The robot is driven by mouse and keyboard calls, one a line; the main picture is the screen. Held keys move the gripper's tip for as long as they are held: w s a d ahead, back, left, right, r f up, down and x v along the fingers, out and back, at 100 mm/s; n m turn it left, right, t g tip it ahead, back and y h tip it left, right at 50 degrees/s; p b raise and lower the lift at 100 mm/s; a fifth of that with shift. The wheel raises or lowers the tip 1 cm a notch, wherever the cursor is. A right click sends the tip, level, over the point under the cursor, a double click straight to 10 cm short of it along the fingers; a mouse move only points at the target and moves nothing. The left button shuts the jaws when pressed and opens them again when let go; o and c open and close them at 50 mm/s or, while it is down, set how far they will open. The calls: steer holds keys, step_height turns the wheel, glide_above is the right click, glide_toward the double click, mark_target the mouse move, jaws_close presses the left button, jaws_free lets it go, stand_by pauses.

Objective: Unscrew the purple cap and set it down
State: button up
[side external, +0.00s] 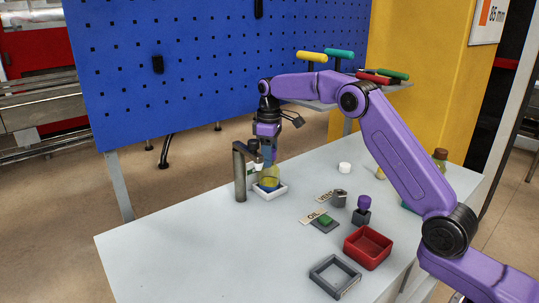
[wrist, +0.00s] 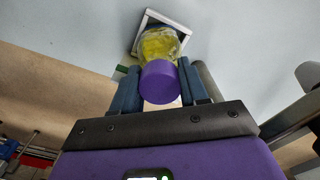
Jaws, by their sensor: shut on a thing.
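The purple cap (wrist: 159,82) is between the two fingers of my gripper (wrist: 159,88) in the wrist view, and my gripper is shut on it. A clear bottle with yellow contents (wrist: 158,43) is directly beyond the cap; I cannot tell whether the cap touches its neck. The bottle stands in a white square holder (wrist: 148,18). In the side view, my gripper (side external: 268,156) points down over the bottle (side external: 269,179), which is upright in the white holder (side external: 274,195). The fingers largely hide the cap there.
A grey post (side external: 239,173) stands close left of the bottle. To the right are a dark block with a purple top (side external: 362,210), a grey knob (side external: 339,199), a green button (side external: 325,219), a red tray (side external: 356,257) and a grey frame (side external: 322,289). The table's front left is clear.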

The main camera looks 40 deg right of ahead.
steer(key=shift+n, duration=0.8)
steer(key=shift+n, duration=0.9)
steer(key=shift+n, duration=0.8)
steer(key=o, duration=0.7)
steer(key=shift+c, duration=0.2)
steer(key=shift+m, duration=0.9)
